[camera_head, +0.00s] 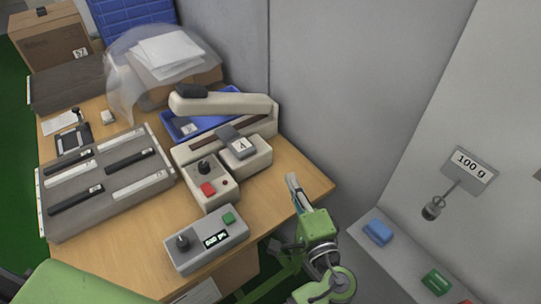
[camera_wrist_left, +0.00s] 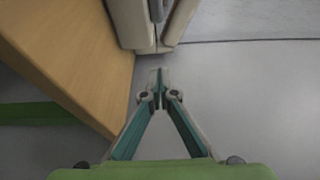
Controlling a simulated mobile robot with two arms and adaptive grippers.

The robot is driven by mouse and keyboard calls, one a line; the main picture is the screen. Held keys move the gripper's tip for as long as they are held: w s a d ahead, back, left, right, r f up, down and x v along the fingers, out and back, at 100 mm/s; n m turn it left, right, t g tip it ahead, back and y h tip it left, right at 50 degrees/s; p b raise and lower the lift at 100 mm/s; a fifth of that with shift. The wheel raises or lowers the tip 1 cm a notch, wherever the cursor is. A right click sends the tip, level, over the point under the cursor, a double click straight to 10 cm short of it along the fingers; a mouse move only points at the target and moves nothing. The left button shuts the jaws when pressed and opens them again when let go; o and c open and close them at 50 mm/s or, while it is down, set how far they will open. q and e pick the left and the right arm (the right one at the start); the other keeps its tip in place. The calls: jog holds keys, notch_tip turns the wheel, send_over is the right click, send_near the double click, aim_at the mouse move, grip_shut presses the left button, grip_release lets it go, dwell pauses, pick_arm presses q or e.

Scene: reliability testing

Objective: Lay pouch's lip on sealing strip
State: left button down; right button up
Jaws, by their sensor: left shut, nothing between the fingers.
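A beige heat sealer (camera_head: 262,155) stands on the wooden table, its long lever arm (camera_head: 222,103) raised. A dark brown strip (camera_head: 214,137) runs along its bed under the arm. A small grey piece marked A (camera_head: 238,144) rests on the sealer's front. I cannot tell for sure which thing is the pouch; a small pale item (camera_head: 188,129) lies in the blue tray (camera_head: 208,122) behind the sealer. My left gripper (camera_head: 292,180) is shut and empty by the table's right part; its closed fingers also show in the left wrist view (camera_wrist_left: 158,86). My right gripper is out of view.
A grey slotted rack (camera_head: 68,190) fills the table's left. A control box (camera_head: 205,240) sits at the front edge. A clear cover (camera_head: 125,75) over white sheets stands behind. Grey walls (camera_head: 350,80) close the right; a side ledge (camera_head: 400,262) holds blue and green blocks.

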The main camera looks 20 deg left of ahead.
aim_at(257, 151)
pick_arm(q)
jog(key=x, duration=0.5)
jog(key=shift+w+a+r, duration=0.15)
jog(key=shift+w+r, duration=0.05)
jog(key=shift+w, duration=0.05)
jog(key=x, duration=0.3)
jog(key=shift+w+a+f, duration=0.1)
jog(key=shift+w+a, duration=0.1)
jog(key=shift+w, duration=0.15)
jog(key=a+p, duration=0.1)
jog(key=s+a, duration=0.1)
jog(key=a, duration=0.1)
jog(key=shift+p, duration=0.35)
jog(key=shift+s+a, duration=0.15)
jog(key=shift+a, duration=0.25)
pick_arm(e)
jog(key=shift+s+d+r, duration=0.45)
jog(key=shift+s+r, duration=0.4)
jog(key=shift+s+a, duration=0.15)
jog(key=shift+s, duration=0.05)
pick_arm(q)
jog(key=shift+s+a, duration=0.25)
jog(key=shift+a, duration=0.55)
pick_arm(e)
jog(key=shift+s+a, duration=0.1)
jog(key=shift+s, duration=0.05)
pick_arm(q)
jog(key=shift+w, duration=0.15)
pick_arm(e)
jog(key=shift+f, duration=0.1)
